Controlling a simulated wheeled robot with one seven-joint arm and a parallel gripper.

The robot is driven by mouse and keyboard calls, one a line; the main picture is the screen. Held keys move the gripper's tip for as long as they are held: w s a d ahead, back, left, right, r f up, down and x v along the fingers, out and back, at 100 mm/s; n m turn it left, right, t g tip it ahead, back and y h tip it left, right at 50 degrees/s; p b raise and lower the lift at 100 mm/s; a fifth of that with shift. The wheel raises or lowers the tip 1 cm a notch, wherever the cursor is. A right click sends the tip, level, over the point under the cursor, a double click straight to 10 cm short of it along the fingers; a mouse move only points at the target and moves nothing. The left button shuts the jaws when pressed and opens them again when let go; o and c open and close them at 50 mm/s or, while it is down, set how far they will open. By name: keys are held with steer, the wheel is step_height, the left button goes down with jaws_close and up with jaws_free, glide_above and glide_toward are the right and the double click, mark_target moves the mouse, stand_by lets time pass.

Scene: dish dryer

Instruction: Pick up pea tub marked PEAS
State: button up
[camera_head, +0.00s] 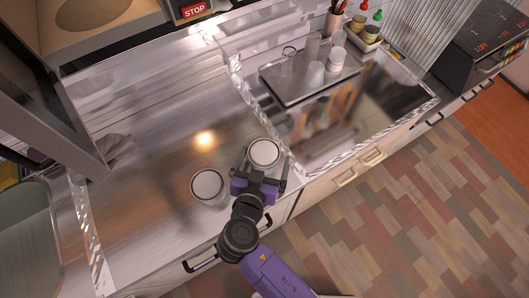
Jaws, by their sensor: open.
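Two round tubs with pale lids stand on the metal counter (150,120). One tub (208,185) is to the left of my gripper and apart from it. The other tub (264,153) is at my gripper (264,160), between or just under its open fingers. I cannot tell whether the fingers touch it. No PEAS marking can be read on either tub, so I cannot tell which one is the pea tub. My purple arm reaches in from the lower right and hides part of the counter's front edge.
A sunken basin (390,95) lies to the right, with a tray (300,92) holding cups across its back left. A white caddy with bottles (364,38) stands behind. A dark cabinet frame (45,85) rises at left. The counter left of the tubs is clear.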

mark_target(266, 147)
steer(key=x, duration=0.2)
steer(key=p+x, duration=0.1)
steer(key=shift+w+a, duration=0.2)
steer(key=shift+w, duration=0.1)
steer(key=shift+w+d+f, duration=0.1)
steer(key=shift+w+f, duration=0.2)
steer(key=shift+w, duration=0.25)
steer(key=shift+c, duration=0.4)
steer(key=c, duration=1.5)
steer(key=shift+r, duration=0.2)
